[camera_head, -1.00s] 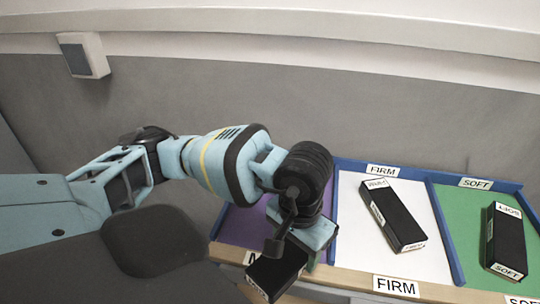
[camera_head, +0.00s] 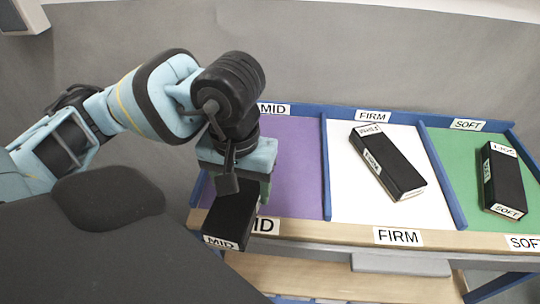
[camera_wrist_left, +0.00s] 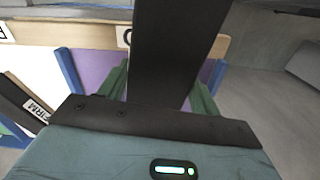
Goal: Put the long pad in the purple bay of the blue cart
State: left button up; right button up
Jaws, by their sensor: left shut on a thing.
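The long pad (camera_head: 231,214) is a black block with a white MID label on its near end. My left gripper (camera_head: 246,176) is shut on it, with green fingers on either side of it in the left wrist view (camera_wrist_left: 180,50). The pad is at the front left corner of the purple bay (camera_head: 296,170), overlapping the wooden front edge in the head view; its height above the cart is hard to tell. The visible purple floor is bare. The blue cart (camera_head: 326,165) has blue dividers and rims. My right gripper is not in view.
The white FIRM bay (camera_head: 350,205) holds a black pad (camera_head: 388,165) lying slantwise. The green SOFT bay (camera_head: 453,165) holds another black pad (camera_head: 503,178). A blue divider separates purple from white. A lower wooden shelf (camera_head: 310,278) shows below the front edge.

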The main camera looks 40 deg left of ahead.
pick_arm(q)
jog(key=shift+s+a+r+n+b, duration=0.1)
jog(key=shift+s+a+n+b, duration=0.35)
jog(key=shift+a+n, duration=0.2)
jog(key=shift+r+n, duration=0.2)
jog(key=shift+n, duration=0.05)
jog(key=w+a, duration=0.1)
jog(key=w, duration=0.3)
jog(key=w+a, duration=0.1)
jog(key=w, duration=0.4)
jog(key=w+a+f+p, duration=0.1)
jog(key=w+a, duration=0.1)
jog(key=w, duration=0.2)
jog(key=shift+w+f, duration=0.1)
jog(key=shift+w, duration=0.1)
jog(key=shift+w+a+f, duration=0.1)
jog(key=shift+w+a, duration=0.1)
jog(key=shift+w, duration=0.3)
jog(key=shift+w+a+f, duration=0.1)
jog(key=shift+w+a, duration=0.05)
jog(key=shift+w, duration=0.35)
notch_tip(320, 180, down, 3)
jog(key=shift+f, duration=0.15)
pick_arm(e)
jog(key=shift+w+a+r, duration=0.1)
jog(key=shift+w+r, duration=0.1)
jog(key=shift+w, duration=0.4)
